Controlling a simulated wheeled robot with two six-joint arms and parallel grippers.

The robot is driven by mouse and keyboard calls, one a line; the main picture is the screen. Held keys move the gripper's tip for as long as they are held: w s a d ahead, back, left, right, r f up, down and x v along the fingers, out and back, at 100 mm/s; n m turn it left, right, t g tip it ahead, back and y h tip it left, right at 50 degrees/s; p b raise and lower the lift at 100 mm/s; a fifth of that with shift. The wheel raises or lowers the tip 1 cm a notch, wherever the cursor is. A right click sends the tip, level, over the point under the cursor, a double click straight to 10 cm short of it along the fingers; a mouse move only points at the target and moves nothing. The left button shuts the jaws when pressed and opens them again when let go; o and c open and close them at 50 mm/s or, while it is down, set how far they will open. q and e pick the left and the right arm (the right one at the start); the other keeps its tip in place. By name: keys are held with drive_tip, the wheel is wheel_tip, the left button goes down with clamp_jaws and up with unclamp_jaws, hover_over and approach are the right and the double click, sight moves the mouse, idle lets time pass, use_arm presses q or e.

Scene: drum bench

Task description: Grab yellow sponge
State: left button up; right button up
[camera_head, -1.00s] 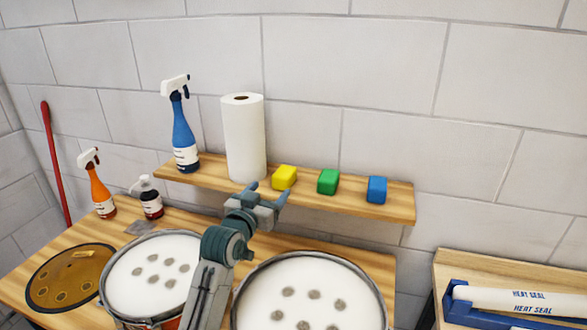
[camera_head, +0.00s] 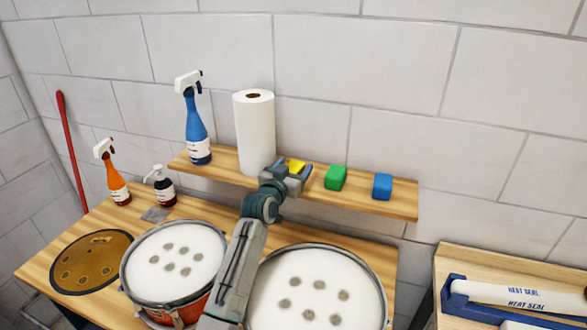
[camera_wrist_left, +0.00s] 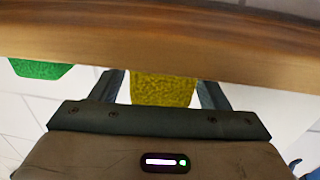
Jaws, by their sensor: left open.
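The yellow sponge (camera_head: 296,166) sits on the wooden wall shelf (camera_head: 400,207), between the paper towel roll and the green sponge. My left gripper (camera_head: 289,170) is open at the shelf, in front of the yellow sponge and hiding most of it from the head view. In the left wrist view, the yellow sponge (camera_wrist_left: 162,89) shows between the two open fingers of my left gripper (camera_wrist_left: 162,90). My right gripper is not in view.
The green sponge (camera_head: 336,177) and blue sponge (camera_head: 382,186) sit to the right on the shelf. The paper towel roll (camera_head: 255,133) stands close on the left, beside the blue spray bottle (camera_head: 195,125). Drums (camera_head: 318,293) stand below on the bench.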

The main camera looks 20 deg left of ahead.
use_arm(q)
drive_tip(key=shift+c, duration=0.4)
drive_tip(key=c, duration=1)
drive_tip(key=shift+o, duration=0.2)
drive_tip(key=shift+r, duration=0.15)
